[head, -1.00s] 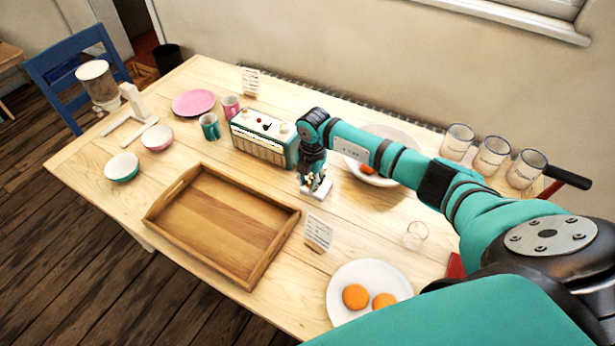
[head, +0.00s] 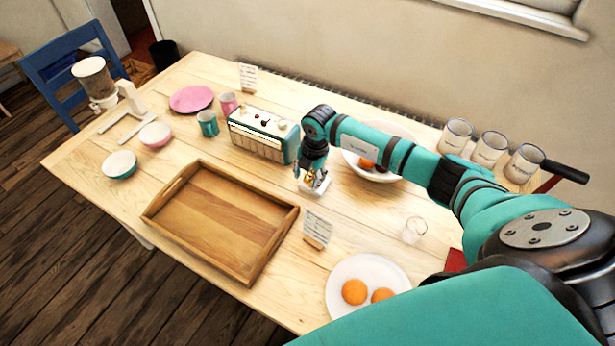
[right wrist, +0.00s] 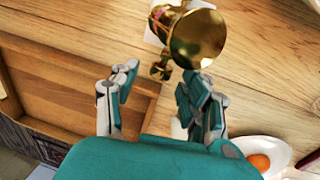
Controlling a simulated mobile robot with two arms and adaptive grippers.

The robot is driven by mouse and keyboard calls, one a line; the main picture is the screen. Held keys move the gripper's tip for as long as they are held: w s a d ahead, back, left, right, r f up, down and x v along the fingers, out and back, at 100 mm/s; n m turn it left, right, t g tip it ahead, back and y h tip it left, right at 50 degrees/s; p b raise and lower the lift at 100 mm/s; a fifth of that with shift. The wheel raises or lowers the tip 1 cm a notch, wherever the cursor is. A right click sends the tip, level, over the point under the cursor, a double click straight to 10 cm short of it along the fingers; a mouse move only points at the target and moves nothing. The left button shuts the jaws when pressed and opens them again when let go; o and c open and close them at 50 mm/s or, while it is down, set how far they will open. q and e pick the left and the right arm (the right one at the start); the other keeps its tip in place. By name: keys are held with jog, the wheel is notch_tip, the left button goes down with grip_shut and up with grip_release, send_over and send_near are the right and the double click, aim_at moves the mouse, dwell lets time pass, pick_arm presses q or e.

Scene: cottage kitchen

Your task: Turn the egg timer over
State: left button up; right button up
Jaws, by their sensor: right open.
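A shiny gold object, seemingly the egg timer (right wrist: 198,38), has a wide flared end and a smaller gold part. It shows in the right wrist view just past my right gripper (right wrist: 157,82), whose two fingers are apart. The smaller gold part appears between or just beyond the fingertips; contact is unclear. In the head view my right gripper (head: 313,184) points down over a small white base on the table, largely covering the gold object. My left gripper is not in view.
A fruit bowl (head: 350,160) sits behind my right arm.

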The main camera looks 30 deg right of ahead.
notch_tip(320, 180, up, 11)
jog(key=s+d, duration=0.1)
jog(key=shift+s+r, duration=0.15)
jog(key=shift+s, duration=0.05)
